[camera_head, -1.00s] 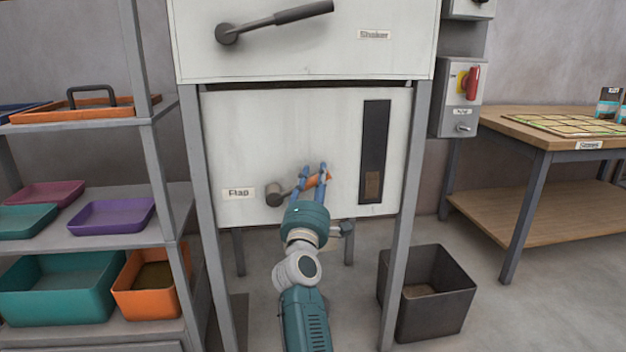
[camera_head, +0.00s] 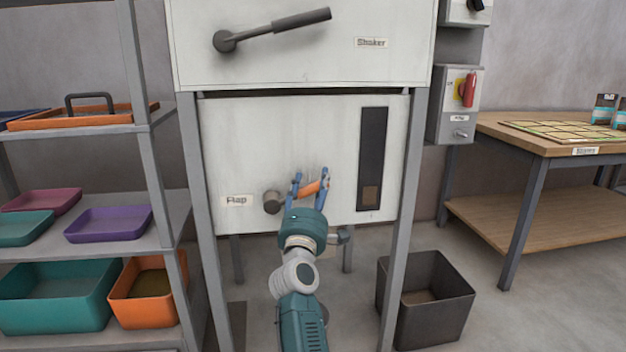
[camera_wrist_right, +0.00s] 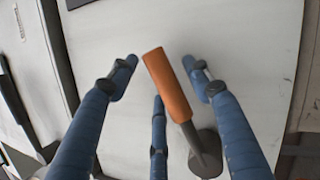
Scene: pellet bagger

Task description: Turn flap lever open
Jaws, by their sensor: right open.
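The flap lever has a dark round hub (camera_head: 271,202) beside the "Flap" label (camera_head: 237,200) and an orange handle (camera_head: 311,187) pointing right and slightly up. My right gripper (camera_head: 310,180) is at the lever, its blue fingers spread on either side of the handle. In the right wrist view the orange handle (camera_wrist_right: 167,84) stands between the open fingers (camera_wrist_right: 160,80), with clear gaps to the side fingers. The dark hub (camera_wrist_right: 205,155) shows at the lower right there. Whether the third finger touches the handle is unclear. My left gripper is not in view.
The shaker lever (camera_head: 272,30) is on the upper panel. A dark slot (camera_head: 372,150) runs down the lower panel. A shelf with trays (camera_head: 108,222) stands left, a dark bin (camera_head: 440,300) on the floor at right, and a table (camera_head: 530,135) beyond it.

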